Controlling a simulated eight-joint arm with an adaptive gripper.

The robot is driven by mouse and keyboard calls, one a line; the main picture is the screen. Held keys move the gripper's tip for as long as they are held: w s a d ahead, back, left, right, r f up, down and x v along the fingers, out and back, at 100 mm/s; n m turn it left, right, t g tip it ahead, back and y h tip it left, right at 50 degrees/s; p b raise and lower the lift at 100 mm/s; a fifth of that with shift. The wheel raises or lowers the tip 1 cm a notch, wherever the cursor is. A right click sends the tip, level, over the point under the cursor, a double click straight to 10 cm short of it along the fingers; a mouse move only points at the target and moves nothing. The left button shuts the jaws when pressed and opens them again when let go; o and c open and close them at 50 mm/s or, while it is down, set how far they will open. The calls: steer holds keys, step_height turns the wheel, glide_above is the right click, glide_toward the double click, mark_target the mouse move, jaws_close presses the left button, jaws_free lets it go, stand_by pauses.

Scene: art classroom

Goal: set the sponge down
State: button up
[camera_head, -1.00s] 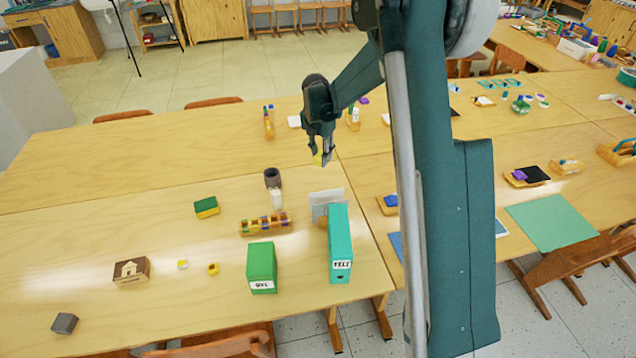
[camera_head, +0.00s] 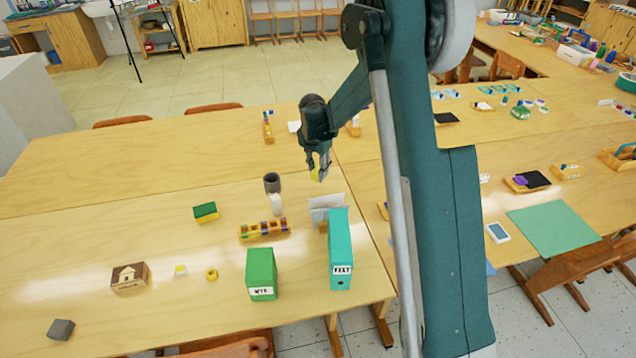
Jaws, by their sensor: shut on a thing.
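My gripper (camera_head: 319,171) is above the back right part of the near table, fingers pointing down. It is shut on a small yellow thing, the sponge (camera_head: 316,175), which is mostly hidden by the fingers. The sponge appears to be above the tabletop, behind the grey card holder; the exact height is hard to tell. A separate green and yellow block (camera_head: 205,212), also sponge-like, lies on the table (camera_head: 110,235) to the left.
Near my gripper stand a dark cup (camera_head: 272,182), a white bottle (camera_head: 276,204), a grey card holder (camera_head: 326,207) and a wooden rack (camera_head: 263,230). Green (camera_head: 261,272) and teal (camera_head: 340,250) binders stand in front. The table's left side has free room.

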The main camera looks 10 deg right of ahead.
mark_target(318, 187)
steer(key=shift+f, duration=0.65)
steer(key=shift+f+b, duration=0.45)
steer(key=shift+f, duration=1.4)
steer(key=shift+f, duration=0.2)
steer(key=o, duration=0.7)
steer(key=shift+r, duration=0.25)
steer(key=r, duration=0.4)
steer(key=r+p, duration=0.1)
steer(key=r, duration=0.3)
steer(key=s+a+r+p, duration=0.1)
steer(key=r, duration=0.3)
